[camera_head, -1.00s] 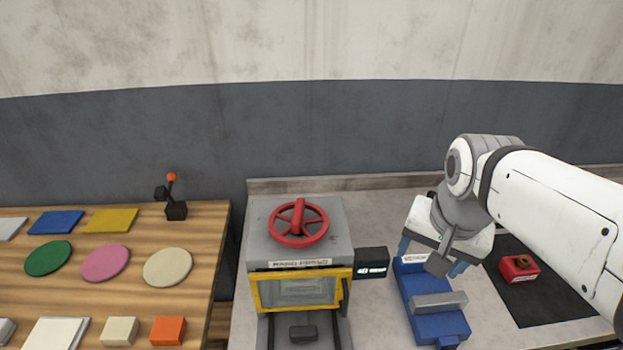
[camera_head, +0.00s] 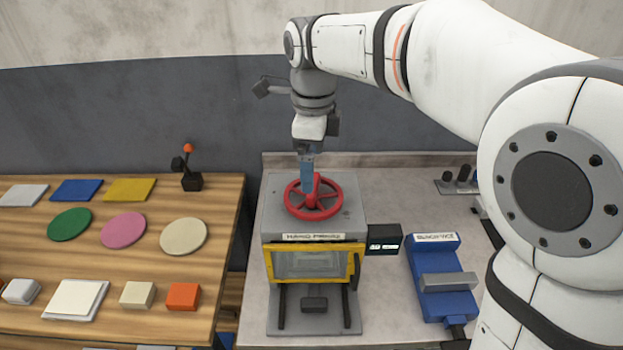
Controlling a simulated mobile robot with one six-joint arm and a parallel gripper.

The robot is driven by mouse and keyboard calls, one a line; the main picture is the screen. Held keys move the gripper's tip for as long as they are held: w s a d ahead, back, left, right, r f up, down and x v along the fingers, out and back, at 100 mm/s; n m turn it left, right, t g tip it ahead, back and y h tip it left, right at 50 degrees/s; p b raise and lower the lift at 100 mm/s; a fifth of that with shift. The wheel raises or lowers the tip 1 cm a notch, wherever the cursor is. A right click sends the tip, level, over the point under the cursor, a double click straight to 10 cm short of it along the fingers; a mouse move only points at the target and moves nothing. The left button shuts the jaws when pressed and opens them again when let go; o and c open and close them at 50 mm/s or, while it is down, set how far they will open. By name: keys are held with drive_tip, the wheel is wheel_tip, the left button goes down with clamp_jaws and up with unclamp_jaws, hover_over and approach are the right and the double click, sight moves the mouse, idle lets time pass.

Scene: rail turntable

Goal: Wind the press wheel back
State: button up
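The hand press (camera_head: 300,225) is a grey box with a yellow-framed window (camera_head: 312,262) in front. A red spoked wheel (camera_head: 293,209) lies flat on its top. My gripper (camera_head: 308,178) points straight down over the wheel, with its blue fingers at the wheel's upright red handle or hub. The fingers overlap each other from this side, so I cannot tell whether they are open or shut, or whether they touch the wheel.
A black box with a small display (camera_head: 384,239) is on the press's right side. A blue vise (camera_head: 440,283) stands further right. A wooden table (camera_head: 80,265) at left holds coloured plates, blocks and a small lever (camera_head: 191,175). My arm crosses the upper right.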

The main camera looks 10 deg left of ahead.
sight(314, 195)
wheel_tip(314, 195, down, 6)
idle(0.4)
drive_tip(key=shift+c, duration=0.4)
drive_tip(key=c, duration=0.9)
drive_tip(key=shift+a, duration=0.1)
